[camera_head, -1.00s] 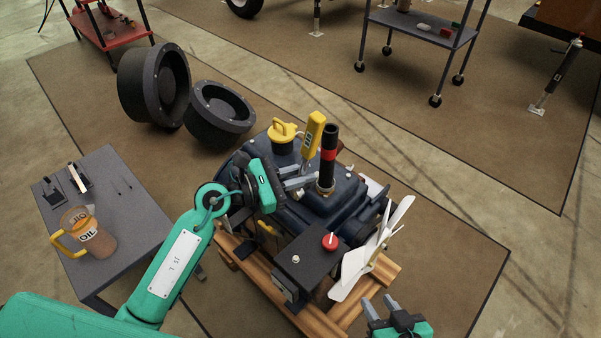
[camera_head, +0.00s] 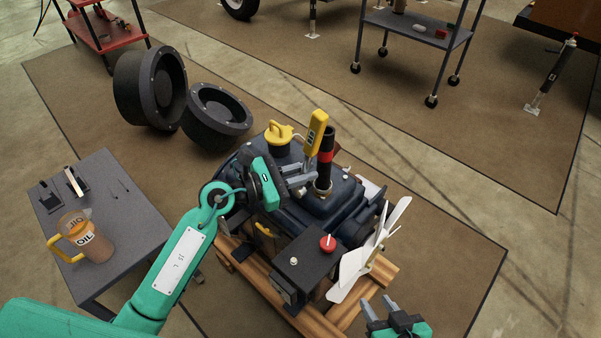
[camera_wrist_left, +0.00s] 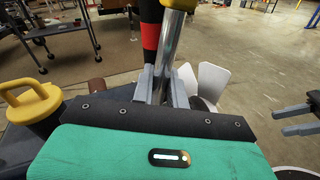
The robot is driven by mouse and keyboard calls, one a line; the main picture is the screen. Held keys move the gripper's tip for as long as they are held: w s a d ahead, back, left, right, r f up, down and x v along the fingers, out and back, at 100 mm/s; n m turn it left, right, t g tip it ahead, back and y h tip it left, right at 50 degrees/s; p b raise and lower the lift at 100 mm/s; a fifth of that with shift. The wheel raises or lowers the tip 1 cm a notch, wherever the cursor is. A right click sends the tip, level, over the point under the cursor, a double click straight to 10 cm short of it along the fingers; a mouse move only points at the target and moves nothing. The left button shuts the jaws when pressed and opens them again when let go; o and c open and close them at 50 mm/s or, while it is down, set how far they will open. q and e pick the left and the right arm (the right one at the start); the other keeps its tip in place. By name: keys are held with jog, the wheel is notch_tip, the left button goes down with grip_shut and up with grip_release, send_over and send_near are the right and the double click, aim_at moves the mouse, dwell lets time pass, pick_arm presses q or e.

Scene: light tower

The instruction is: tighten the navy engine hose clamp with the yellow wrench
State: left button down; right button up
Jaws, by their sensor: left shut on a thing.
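The yellow wrench (camera_head: 316,133) stands nearly upright, its yellow handle uppermost. My left gripper (camera_head: 303,182) is shut on its metal shaft, which also shows in the left wrist view (camera_wrist_left: 170,50). The wrench is close beside a black hose (camera_head: 325,170) with a red band (camera_head: 326,156), rising from the navy engine (camera_head: 300,207). The hose also shows behind the shaft in the left wrist view (camera_wrist_left: 150,62). The wrench's lower end and any clamp at the hose base are hidden or too small to tell. My right gripper (camera_head: 378,308) is open and empty, low in front of the fan.
A yellow cap (camera_head: 278,133) sits on the engine, left of the wrench. A black box with a red knob (camera_head: 327,243) and a white fan (camera_head: 372,250) are nearer. A grey table (camera_head: 125,205) with an oil jug (camera_head: 88,240) stands left.

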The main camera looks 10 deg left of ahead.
pick_arm(q)
jog(key=shift+w, duration=0.1)
jog(key=c, duration=2)
grip_release()
grip_shut()
jog(key=shift+r, duration=0.1)
jog(key=shift+d, duration=0.1)
jog(key=shift+d+m+p, duration=0.2)
jog(key=shift+m+p, duration=0.2)
jog(key=shift+p, duration=0.15)
jog(key=shift+s+d+y, duration=0.15)
jog(key=shift+s+y, duration=0.05)
jog(key=shift+y, duration=0.1)
